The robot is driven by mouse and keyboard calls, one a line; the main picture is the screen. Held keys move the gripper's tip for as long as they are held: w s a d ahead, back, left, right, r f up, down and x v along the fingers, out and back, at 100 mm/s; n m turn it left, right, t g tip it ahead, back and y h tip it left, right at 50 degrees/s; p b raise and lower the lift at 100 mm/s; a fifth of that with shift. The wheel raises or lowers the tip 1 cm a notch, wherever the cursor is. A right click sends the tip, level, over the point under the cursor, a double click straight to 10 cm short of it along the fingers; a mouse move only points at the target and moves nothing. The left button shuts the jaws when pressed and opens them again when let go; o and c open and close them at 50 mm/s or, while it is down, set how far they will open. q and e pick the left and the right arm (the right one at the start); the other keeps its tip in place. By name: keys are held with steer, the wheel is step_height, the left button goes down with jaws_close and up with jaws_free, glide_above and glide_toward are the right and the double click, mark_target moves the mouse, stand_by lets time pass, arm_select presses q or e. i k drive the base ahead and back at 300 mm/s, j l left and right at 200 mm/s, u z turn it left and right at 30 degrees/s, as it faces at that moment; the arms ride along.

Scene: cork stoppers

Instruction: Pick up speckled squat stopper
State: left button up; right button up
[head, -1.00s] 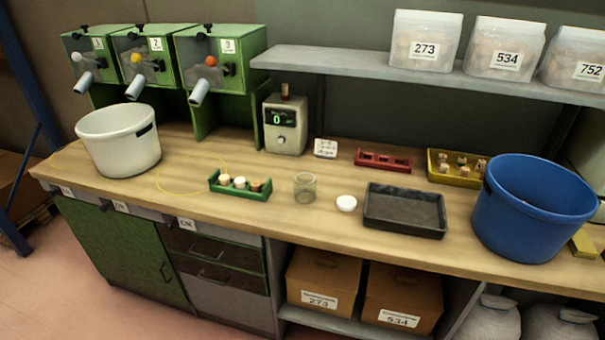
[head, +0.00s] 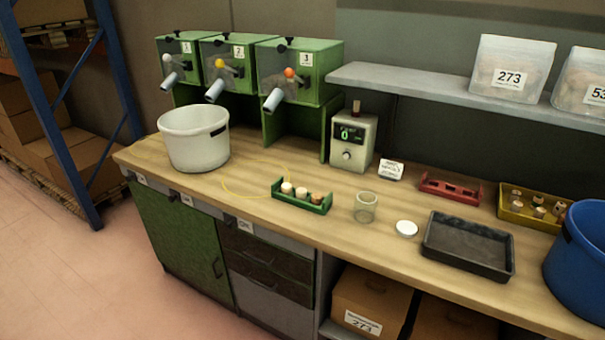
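Small stoppers stand in two holders on the workbench. The green rack (head: 290,206) holds a few stoppers (head: 302,193), pale and brown, in a row. The yellow tray (head: 513,215) at the right holds several small stoppers (head: 539,212), some with dark marks. One more stopper-like piece (head: 356,107) stands on top of the meter with the green display. At this size I cannot tell which stopper is the speckled squat one. Neither of my grippers shows in the head view.
A white bucket (head: 194,150), glass jar (head: 366,207), white lid (head: 407,228), dark tray (head: 468,268), red rack (head: 450,188) and blue bucket (head: 583,262) stand on the bench (head: 245,172). The meter (head: 352,142) and green dispensers (head: 300,72) are behind. Floor (head: 60,270) is clear at left.

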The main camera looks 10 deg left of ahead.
mark_target(286, 188)
steer(key=i+j, duration=0.15)
steer(key=j, duration=0.15)
steer(key=i+j+z, duration=0.15)
steer(key=i+j, duration=0.15)
steer(key=j, duration=0.35)
steer(key=i+j+z, duration=0.1)
steer(key=j, duration=0.25)
steer(key=i+j+z, duration=0.1)
steer(key=i+j, duration=0.2)
steer(key=j, duration=0.4)
